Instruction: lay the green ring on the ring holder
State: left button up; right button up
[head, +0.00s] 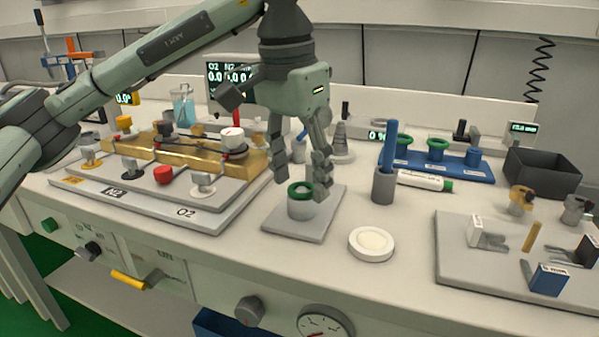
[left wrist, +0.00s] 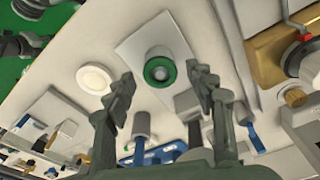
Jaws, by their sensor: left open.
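The green ring (head: 299,188) lies flat on top of a short pale round post (head: 301,209), which stands on a square grey plate (head: 285,224); I take this to be the ring holder. My left gripper (head: 302,195) points down over the post, its fingers spread open. In the left wrist view the ring (left wrist: 159,71) shows as a green circle just beyond and between the two fingertips (left wrist: 163,82). The fingers look apart from the ring, with nothing held. My right gripper is in neither view.
A blue rack (head: 455,168) with other green rings stands at the back right. A grey cup (head: 383,187) with a blue stick and a white round dish (head: 371,244) stand to the right. A gold block (head: 185,149) with valves is left.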

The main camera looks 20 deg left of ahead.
pick_arm(q)
jog(key=shift+r, duration=0.35)
notch_tip(320, 180, up, 7)
jog(key=p, duration=0.1)
notch_tip(320, 180, up, 4)
jog(key=p, duration=0.1)
send_over(295, 191)
jog(key=shift+s+a+r, duration=0.1)
jog(key=shift+s+r, duration=0.1)
jog(key=shift+s, duration=0.1)
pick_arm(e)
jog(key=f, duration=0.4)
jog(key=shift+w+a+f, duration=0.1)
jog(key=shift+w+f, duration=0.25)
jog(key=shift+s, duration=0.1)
